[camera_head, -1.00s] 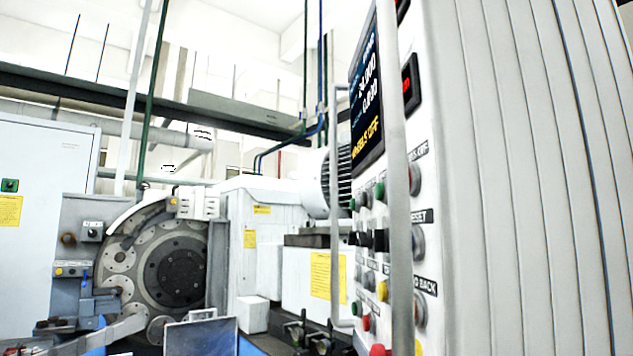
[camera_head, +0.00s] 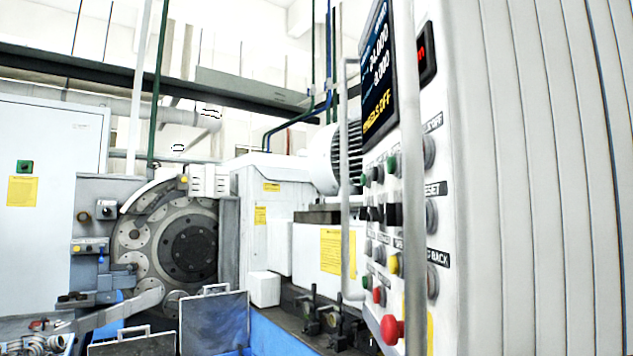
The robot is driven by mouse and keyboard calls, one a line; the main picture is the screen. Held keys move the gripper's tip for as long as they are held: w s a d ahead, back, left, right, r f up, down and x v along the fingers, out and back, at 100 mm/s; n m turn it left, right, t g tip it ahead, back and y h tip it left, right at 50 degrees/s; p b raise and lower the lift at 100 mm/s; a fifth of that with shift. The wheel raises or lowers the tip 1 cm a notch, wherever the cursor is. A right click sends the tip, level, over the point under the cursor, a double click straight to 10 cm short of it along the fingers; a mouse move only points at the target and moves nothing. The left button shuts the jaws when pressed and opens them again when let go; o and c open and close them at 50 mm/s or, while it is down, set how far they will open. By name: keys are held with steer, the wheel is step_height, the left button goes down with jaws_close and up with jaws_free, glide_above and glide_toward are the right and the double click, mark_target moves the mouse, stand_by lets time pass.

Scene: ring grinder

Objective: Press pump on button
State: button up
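The control panel (camera_head: 402,215) stands at the right, seen at a steep angle. Its face carries several buttons and knobs in rows: green buttons (camera_head: 391,164) in the upper row, black ones (camera_head: 393,215) in the middle, a yellow one (camera_head: 395,264), small red ones (camera_head: 379,296), and a large red mushroom button (camera_head: 391,329) at the bottom. The labels are too small or too oblique to tell which is the pump on button. The screen (camera_head: 378,75) above shows yellow text that seems to read "WHEELS OFF". My gripper is not in view.
Vertical grey handrails (camera_head: 412,230) run in front of the panel. The ring grinder's round disc (camera_head: 190,248) is at left centre. Metal boxes with handles (camera_head: 214,318) stand in front of it. A grey cabinet (camera_head: 45,190) is at the far left.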

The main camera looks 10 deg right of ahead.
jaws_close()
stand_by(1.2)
